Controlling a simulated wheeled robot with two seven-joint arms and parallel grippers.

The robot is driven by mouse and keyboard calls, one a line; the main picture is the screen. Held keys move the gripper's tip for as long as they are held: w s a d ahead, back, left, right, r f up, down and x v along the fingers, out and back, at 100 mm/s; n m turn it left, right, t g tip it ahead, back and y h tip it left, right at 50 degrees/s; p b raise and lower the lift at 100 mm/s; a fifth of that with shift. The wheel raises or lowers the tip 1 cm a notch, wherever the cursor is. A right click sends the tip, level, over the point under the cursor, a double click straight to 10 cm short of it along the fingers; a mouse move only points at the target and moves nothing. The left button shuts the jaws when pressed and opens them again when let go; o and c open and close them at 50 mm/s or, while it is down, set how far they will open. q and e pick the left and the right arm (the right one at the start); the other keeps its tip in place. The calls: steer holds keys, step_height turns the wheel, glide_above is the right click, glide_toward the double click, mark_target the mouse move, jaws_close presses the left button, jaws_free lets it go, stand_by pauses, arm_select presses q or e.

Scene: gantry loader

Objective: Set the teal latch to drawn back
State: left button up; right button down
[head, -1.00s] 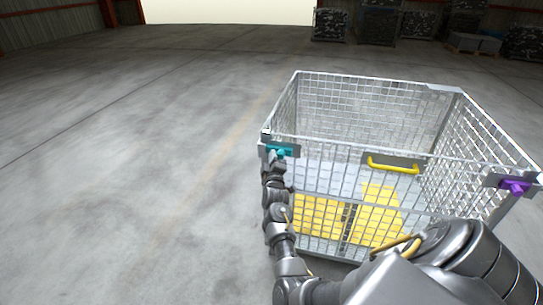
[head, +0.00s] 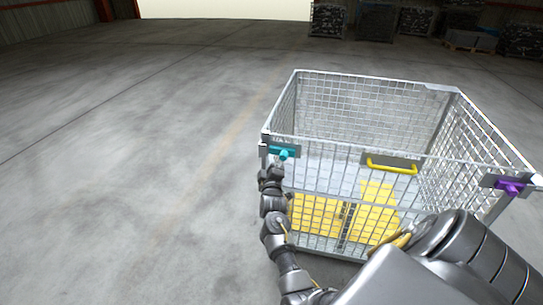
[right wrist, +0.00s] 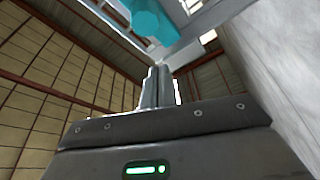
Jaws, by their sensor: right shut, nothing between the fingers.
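The teal latch (head: 284,153) sits on a grey plate at the near left top corner of the wire cage. Its bar lies level and its rounded knob faces me. The latch also shows large at the top of the right wrist view (right wrist: 152,22). My right gripper (head: 272,166) is just below and left of the latch knob. In the right wrist view my right gripper (right wrist: 157,78) has its two fingers together with nothing between them, and a gap shows between the tips and the latch. My left gripper is not in view.
The wire cage (head: 340,146) has a yellow handle (head: 392,167) on its front and a purple latch (head: 510,187) at its right corner. Yellow and pale panels show inside it. The concrete floor (head: 130,170) to the left is clear. Stacked crates stand far back.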

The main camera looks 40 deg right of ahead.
steer(key=v, duration=0.6)
steer(key=shift+w+a, duration=0.2)
steer(key=shift+a, duration=0.1)
steer(key=shift+r, duration=0.1)
